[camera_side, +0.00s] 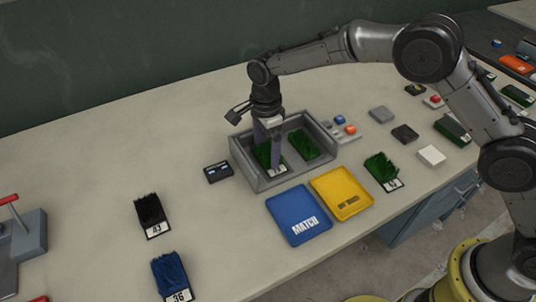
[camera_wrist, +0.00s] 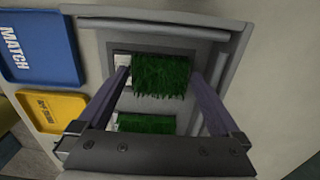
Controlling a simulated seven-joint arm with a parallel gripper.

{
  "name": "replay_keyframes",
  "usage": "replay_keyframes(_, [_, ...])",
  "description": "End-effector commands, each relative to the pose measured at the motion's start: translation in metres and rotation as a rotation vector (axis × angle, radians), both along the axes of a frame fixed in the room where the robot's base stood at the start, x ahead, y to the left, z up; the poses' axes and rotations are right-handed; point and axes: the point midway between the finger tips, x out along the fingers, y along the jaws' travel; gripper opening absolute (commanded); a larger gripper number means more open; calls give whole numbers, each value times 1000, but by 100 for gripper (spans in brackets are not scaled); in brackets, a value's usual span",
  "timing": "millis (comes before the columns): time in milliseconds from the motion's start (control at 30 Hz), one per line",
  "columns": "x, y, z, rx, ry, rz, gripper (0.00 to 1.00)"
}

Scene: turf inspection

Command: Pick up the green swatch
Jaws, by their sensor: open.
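A grey two-bay tray (camera_side: 247,172) holds two green turf swatches, one per bay. The left swatch (camera_side: 263,155) has a white label at its front end and lies under my gripper (camera_side: 268,160). The right swatch (camera_side: 303,143) lies in the other bay. In the wrist view, my gripper (camera_wrist: 160,78) is open, with one finger on each side of one green swatch (camera_wrist: 160,75). I cannot tell whether the fingers touch it. The other green swatch (camera_wrist: 147,123) is partly hidden by the gripper's crossbar. A third green swatch (camera_side: 382,168) with a white label lies on the table at right.
A blue tray marked MATCH (camera_side: 290,205) and a yellow tray (camera_side: 338,183) stand in front of the grey tray. A black swatch (camera_side: 150,211) and a blue swatch (camera_side: 170,272) lie at left. A small dark device (camera_side: 218,172) sits beside the grey tray, whose walls surround the fingers.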

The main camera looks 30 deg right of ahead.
Motion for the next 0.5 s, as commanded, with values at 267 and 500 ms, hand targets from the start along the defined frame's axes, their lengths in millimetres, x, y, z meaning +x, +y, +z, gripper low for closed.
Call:
replay_keyframes(267, [0,0,-1,0,0,0,91])
replay_keyframes(500, [0,0,-1,0,0,0,48])
